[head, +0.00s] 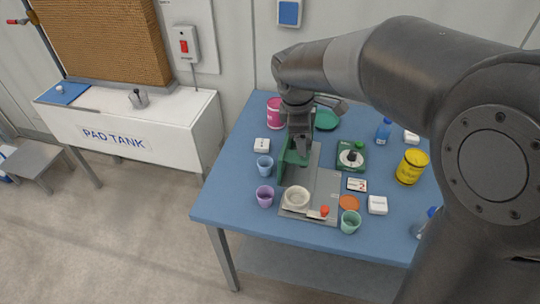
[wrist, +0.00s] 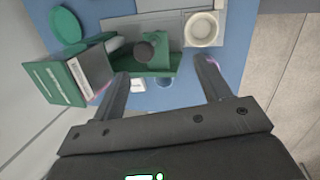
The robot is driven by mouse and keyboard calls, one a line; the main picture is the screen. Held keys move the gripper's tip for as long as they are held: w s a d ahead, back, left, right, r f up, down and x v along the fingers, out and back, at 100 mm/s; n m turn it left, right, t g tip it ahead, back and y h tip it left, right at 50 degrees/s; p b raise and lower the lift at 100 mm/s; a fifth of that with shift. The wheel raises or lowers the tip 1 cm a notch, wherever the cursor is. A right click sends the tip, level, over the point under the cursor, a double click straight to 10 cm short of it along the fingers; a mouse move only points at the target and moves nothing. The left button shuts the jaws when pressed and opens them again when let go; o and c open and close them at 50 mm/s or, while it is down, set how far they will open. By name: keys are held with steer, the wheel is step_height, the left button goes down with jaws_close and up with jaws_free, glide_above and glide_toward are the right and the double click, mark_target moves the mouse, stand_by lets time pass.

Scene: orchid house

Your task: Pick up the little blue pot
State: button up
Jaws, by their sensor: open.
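The little blue pot (head: 264,166) stands upright on the left part of the blue table (head: 228,196), between a white box and a purple pot. In the wrist view the blue pot (wrist: 165,82) shows only in part, below the edge of a green stand and between my fingers in the picture. My gripper (head: 302,148) is open and empty, pointing down above the green stand (head: 284,168), to the right of the blue pot. Its two fingers are spread wide in the wrist view (wrist: 162,70). I see no contact with the pot.
The purple pot (head: 265,195) stands just in front of the blue pot, the white box (head: 262,145) just behind. A white bowl (head: 296,198) and a green pot (head: 350,221) are nearby. A yellow tin (head: 411,166) stands right. The table's left edge is clear.

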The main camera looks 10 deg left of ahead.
steer(key=w+a+f+n, duration=0.3)
steer(key=a+f+n, duration=0.5)
steer(key=a, duration=0.4)
glide_toward(265, 162)
steer(key=shift+s+d+f+h, duration=0.2)
steer(key=shift+s+d+f, duration=0.15)
steer(key=shift+f, duration=0.2)
steer(key=shift+s+d+f+h, duration=0.2)
steer(key=shift+s+f, duration=0.15)
steer(key=shift+f, duration=0.25)
steer(key=x, duration=0.5)
steer(key=shift+w+a+f, duration=0.1)
steer(key=shift+w+f, duration=0.15)
steer(key=shift+w, duration=0.05)
steer(key=c, duration=1)
steer(key=shift+r, duration=0.15)
